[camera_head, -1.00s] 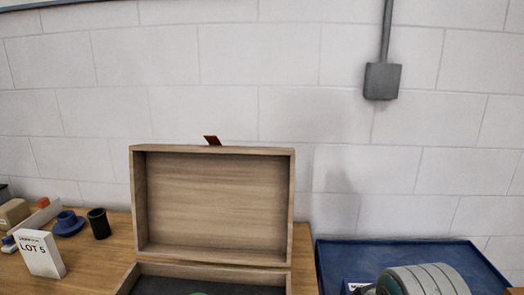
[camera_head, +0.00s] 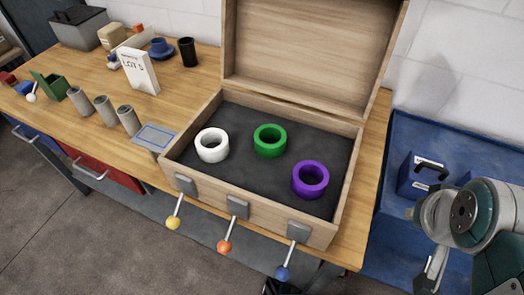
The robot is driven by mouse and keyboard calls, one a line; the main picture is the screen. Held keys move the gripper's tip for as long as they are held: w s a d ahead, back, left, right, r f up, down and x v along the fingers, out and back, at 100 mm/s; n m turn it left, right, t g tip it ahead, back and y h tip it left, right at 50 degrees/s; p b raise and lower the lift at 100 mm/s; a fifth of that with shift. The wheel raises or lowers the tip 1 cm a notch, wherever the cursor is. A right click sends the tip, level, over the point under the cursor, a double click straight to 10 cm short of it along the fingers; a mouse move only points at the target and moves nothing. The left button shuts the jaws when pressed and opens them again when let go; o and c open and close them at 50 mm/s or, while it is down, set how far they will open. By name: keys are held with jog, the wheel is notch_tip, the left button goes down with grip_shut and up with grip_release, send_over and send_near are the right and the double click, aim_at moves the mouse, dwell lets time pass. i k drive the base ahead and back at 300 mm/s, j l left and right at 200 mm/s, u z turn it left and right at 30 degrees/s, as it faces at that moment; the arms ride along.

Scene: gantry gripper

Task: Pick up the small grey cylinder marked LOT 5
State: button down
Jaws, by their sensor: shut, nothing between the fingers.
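Three grey cylinders stand upright in a row on the wooden bench at the left: a left one (camera_head: 78,102), a middle one (camera_head: 105,111) and a right one (camera_head: 129,121). I can make out no marking on any of them. A white card reading LOT 5 (camera_head: 139,71) stands behind the row. Part of my arm (camera_head: 462,215) shows at the right edge, well away from the cylinders. I cannot make out my gripper's fingers in this view.
An open wooden case (camera_head: 343,209) holds white, green and purple rings; levers stick out in front. A flat blue-outlined plate (camera_head: 153,136) lies between cylinders and case. A green holder (camera_head: 46,85), black cup (camera_head: 187,51) and blue item (camera_head: 162,48) stand nearby.

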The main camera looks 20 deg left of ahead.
aim_at(103, 103)
jog(key=k+j+u, duration=0.35)
jog(key=j+u, duration=0.8)
jog(key=u, duration=0.2)
jog(key=i+j, duration=0.6)
jog(key=i, duration=0.25)
